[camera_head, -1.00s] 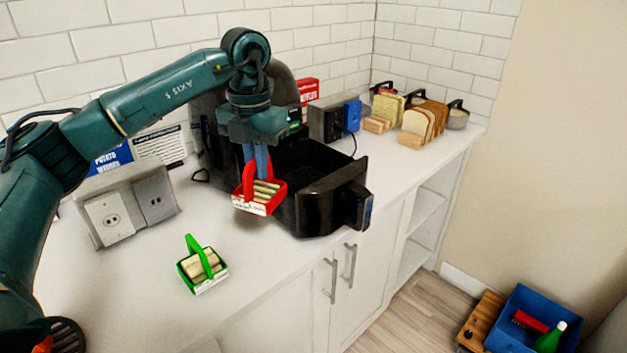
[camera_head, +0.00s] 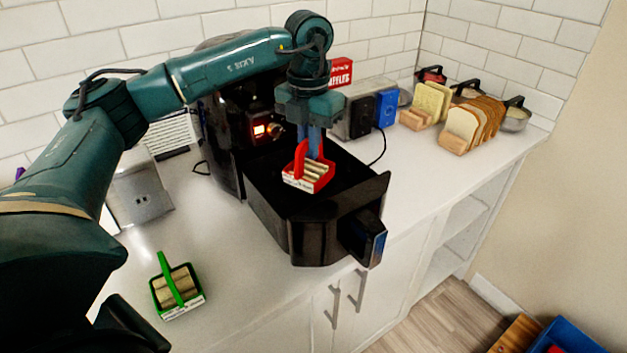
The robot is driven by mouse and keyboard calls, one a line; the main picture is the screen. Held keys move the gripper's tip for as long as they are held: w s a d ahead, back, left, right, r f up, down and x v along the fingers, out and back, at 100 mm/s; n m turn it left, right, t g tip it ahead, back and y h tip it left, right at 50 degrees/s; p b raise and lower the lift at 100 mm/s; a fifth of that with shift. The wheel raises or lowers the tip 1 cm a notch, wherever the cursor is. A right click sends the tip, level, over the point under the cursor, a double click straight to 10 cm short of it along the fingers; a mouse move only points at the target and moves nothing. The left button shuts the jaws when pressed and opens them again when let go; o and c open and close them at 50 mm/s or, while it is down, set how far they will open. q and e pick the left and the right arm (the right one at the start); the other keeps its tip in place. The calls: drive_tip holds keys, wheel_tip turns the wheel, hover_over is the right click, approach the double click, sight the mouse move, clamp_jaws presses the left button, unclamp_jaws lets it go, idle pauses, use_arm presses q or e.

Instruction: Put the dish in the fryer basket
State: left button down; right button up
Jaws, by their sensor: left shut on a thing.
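My left gripper (camera_head: 314,146) points down and is shut on the red dish (camera_head: 308,180), a small red basket with a handle and pale sticks in it. The dish is held over the open black fryer basket (camera_head: 300,228), which is pulled out of the black air fryer (camera_head: 226,130). The dish overlaps the basket's opening in the picture; I cannot tell whether its base touches anything inside. A green dish (camera_head: 177,290) with similar sticks stands on the white counter at the front left. My right gripper is not in view.
A grey outlet box (camera_head: 138,190) stands left of the fryer. Another outlet box with a blue plug (camera_head: 386,108) stands behind right. Bread slices (camera_head: 472,122) and lidded pots (camera_head: 514,114) fill the back right corner. The counter between the green dish and fryer is clear.

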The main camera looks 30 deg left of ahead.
sight(309, 166)
use_arm(q)
drive_tip(key=shift+f+p, duration=0.45)
drive_tip(key=shift+f, duration=3)
drive_tip(key=shift+f, duration=0.15)
drive_tip(key=c, duration=1.6)
unclamp_jaws()
drive_tip(key=shift+o, duration=0.2)
wheel_tip(309, 166, up, 12)
drive_tip(key=shift+r+b, duration=0.15)
drive_tip(key=shift+b, duration=0.75)
